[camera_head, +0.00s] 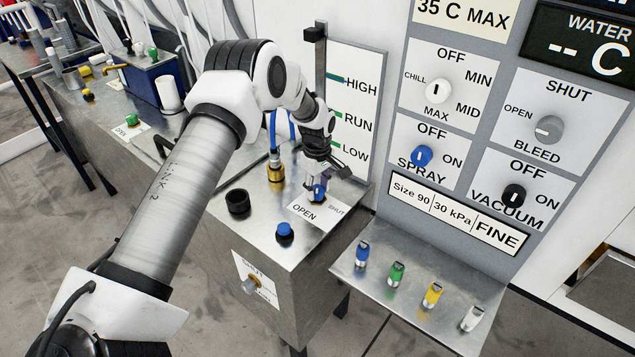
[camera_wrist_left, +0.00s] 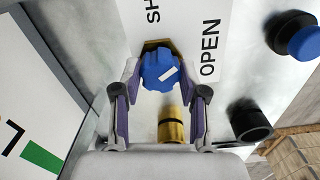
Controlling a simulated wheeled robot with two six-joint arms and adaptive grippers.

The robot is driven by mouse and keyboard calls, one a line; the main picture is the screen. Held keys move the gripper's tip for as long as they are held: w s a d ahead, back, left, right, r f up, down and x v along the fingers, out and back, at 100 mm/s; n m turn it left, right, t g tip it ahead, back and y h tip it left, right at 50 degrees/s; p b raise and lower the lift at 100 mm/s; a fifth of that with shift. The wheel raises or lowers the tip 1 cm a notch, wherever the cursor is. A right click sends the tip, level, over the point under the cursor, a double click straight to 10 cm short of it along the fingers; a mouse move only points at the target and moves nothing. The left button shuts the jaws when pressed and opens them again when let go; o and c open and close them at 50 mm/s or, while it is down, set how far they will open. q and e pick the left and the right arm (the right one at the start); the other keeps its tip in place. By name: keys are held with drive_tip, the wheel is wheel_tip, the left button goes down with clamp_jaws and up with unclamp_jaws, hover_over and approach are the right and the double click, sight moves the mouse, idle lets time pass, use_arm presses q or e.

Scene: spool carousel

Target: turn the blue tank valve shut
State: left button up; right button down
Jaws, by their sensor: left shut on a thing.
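The blue tank valve (camera_head: 319,192) sits on the metal tank top beside a white label reading OPEN and SHUT (camera_head: 307,212). In the left wrist view the blue knob (camera_wrist_left: 160,68) has a white mark on it, which slants between the two words. My left gripper (camera_head: 318,183) reaches down over the valve from above. Its two fingers (camera_wrist_left: 158,82) are on either side of the knob, shut on it. The fingers partly hide the knob in the head view. My right gripper is not in view.
A brass fitting (camera_head: 275,170) with a blue hose, a black cup-like socket (camera_head: 238,203) and a blue button (camera_head: 285,231) are close by on the tank top. The level gauge board (camera_head: 352,110) and control panel stand behind. A shelf (camera_head: 420,313) holds several coloured pieces.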

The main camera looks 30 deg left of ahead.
sight(317, 188)
use_arm(q)
drive_tip(key=n+p, duration=0.3)
drive_tip(key=n, duration=0.3)
drive_tip(key=shift+s+f+n+p, duration=0.15)
drive_tip(key=shift+n+p, duration=0.55)
drive_tip(key=shift+n, duration=1.7)
drive_tip(key=o, duration=1.1)
drive_tip(key=shift+f, duration=0.1)
drive_tip(key=shift+o, duration=0.2)
drive_tip(key=shift+a, duration=0.15)
wheel_tip(317, 188, up, 12)
